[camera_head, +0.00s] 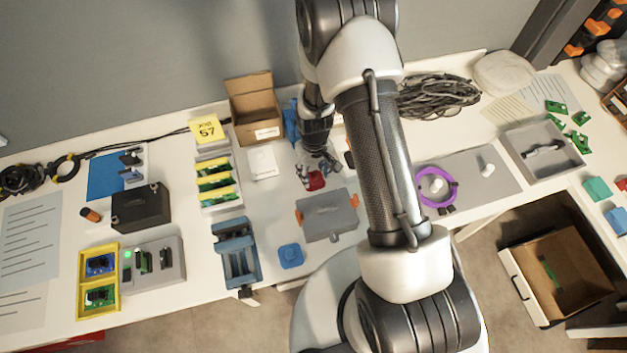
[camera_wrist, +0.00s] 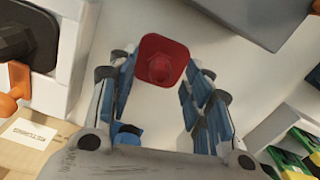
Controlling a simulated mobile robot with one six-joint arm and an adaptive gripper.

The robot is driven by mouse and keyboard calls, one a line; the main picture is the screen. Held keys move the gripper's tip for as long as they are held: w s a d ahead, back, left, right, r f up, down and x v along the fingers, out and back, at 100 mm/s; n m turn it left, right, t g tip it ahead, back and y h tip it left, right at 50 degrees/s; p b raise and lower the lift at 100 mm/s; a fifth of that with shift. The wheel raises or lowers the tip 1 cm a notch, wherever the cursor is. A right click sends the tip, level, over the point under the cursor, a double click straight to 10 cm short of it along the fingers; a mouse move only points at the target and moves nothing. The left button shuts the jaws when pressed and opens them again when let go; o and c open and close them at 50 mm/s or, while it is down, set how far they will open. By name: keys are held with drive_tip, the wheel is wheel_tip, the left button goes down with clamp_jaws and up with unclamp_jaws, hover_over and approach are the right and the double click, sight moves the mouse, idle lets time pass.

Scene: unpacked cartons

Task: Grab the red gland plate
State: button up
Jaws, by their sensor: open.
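The red gland plate (camera_head: 315,180) lies on the white table, just behind the grey enclosure (camera_head: 328,215) with orange clips. In the wrist view the plate (camera_wrist: 160,50) is a red rounded square with a raised round boss in its middle. My gripper (camera_head: 318,168) reaches down at the plate in the head view. In the wrist view my gripper (camera_wrist: 163,75) is open, with blue-padded fingers left and right of the plate. The plate shows at the fingertips, between them; I cannot tell whether either finger touches it. Part of the plate is hidden by the gripper in the head view.
An open carton (camera_head: 254,107) and a white box (camera_head: 262,163) stand left of my gripper. A rack with yellow-green modules (camera_head: 215,183) is farther left. A blue part (camera_head: 290,256) lies in front. Bare table lies around the plate in the wrist view.

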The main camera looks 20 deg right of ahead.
drive_tip(key=shift+f, duration=0.6)
drive_tip(key=shift+r, duration=0.1)
drive_tip(key=shift+c, duration=0.3)
clamp_jaws()
